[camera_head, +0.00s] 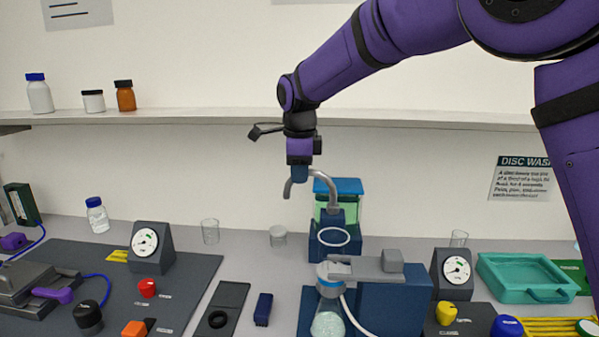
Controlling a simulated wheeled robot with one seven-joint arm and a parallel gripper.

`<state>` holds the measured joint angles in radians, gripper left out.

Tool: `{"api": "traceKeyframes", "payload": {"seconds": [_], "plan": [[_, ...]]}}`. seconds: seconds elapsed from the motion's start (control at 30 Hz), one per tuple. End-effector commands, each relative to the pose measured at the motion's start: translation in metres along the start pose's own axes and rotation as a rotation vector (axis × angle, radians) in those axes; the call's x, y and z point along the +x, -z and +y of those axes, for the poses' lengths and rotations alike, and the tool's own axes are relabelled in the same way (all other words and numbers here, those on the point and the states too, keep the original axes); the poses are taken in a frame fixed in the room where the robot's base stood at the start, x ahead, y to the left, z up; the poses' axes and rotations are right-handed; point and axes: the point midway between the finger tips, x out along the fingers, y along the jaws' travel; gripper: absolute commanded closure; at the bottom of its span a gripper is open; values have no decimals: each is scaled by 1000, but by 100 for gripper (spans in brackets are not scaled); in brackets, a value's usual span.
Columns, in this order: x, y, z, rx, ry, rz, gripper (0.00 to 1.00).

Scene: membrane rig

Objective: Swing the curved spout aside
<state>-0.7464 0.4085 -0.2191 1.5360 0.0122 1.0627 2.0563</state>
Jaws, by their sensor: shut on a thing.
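The curved spout (331,183) is a grey bent tube. It rises from a dark blue base with a green-filled, blue-lidded container (348,190) behind it. Its arch runs toward the left and its free end hangs down at the left. My gripper (300,179) points down from above and is shut on the spout near the top of its arch. The fingers hide part of the tube. A white ring (333,236) sits below and in front of the spout's base.
A flask (327,318) with a white hose stands in front, beside a blue and grey block (395,300). Gauges (146,243) stand left and right (456,270). Small glass beakers (210,231) stand behind on the left. A shelf (200,116) runs along the wall behind my gripper.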

Motion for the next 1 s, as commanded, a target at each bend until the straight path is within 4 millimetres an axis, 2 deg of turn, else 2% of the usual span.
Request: {"api": "traceKeyframes", "payload": {"seconds": [0.17,0.2,0.27,0.3,0.67,0.77,1.0], "plan": [[-2,0,-2,-1,7,-2,100],[-2,0,-2,-1,7,-2,72],[-2,0,-2,-1,6,-1,58],[-2,0,-2,-1,6,-1,56],[-7,0,-1,-1,3,-1,56],[-20,0,-1,-1,6,-2,56],[-64,0,-1,-1,6,-2,56]]}}
